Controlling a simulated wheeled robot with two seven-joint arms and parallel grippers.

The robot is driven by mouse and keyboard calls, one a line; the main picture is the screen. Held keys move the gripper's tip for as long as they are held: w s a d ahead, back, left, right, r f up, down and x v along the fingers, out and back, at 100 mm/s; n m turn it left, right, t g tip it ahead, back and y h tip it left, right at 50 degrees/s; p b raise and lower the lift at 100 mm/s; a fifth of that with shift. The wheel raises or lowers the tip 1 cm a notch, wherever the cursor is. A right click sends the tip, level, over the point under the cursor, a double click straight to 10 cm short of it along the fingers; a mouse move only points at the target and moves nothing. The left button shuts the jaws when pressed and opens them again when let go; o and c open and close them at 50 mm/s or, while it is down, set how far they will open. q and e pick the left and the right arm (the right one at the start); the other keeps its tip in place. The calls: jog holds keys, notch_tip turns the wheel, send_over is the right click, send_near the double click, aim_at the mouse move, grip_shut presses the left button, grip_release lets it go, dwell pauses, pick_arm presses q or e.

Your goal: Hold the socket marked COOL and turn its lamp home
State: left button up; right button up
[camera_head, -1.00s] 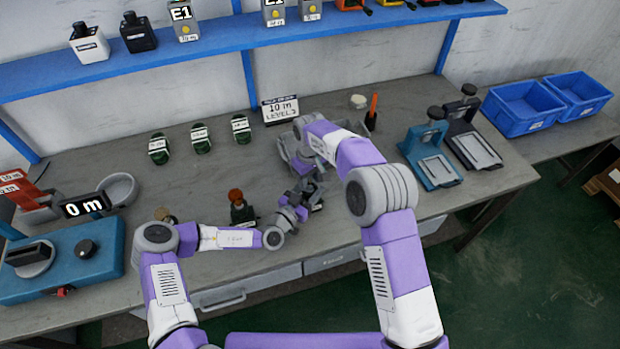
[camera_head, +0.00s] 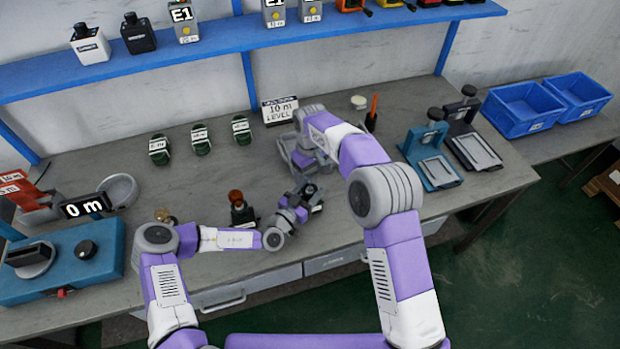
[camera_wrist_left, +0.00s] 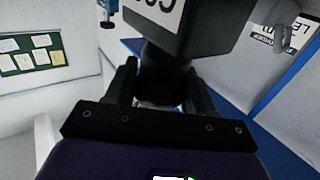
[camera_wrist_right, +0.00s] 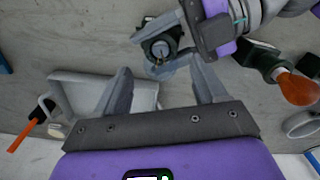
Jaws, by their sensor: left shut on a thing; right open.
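My left gripper (camera_head: 300,203) is shut on a dark socket (camera_head: 312,191) and holds it above the front of the bench. In the left wrist view the socket (camera_wrist_left: 195,38) is a black block between the fingers; its white label is cut off and reads upside down, apparently "COO". In the right wrist view its round top (camera_wrist_right: 158,48) faces the camera; I cannot tell whether a lamp is seated in it. My right gripper (camera_wrist_right: 160,78) is open and empty, its fingers apart near the socket. A socket with an orange-brown lamp (camera_wrist_right: 296,88) stands beside my left gripper.
A grey box (camera_wrist_right: 100,92) lies behind the held socket. An orange-handled tool (camera_head: 374,105) and a small white disc (camera_head: 358,102) are further back. Several green labelled pieces (camera_head: 200,141) line the back left. A teal press (camera_head: 432,165) stands at right.

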aim_at(310, 177)
pick_arm(q)
jog(key=shift+f, duration=0.15)
pick_arm(e)
notch_tip(310, 177, up, 9)
dwell(0.4)
pick_arm(q)
jog(key=o, duration=1.2)
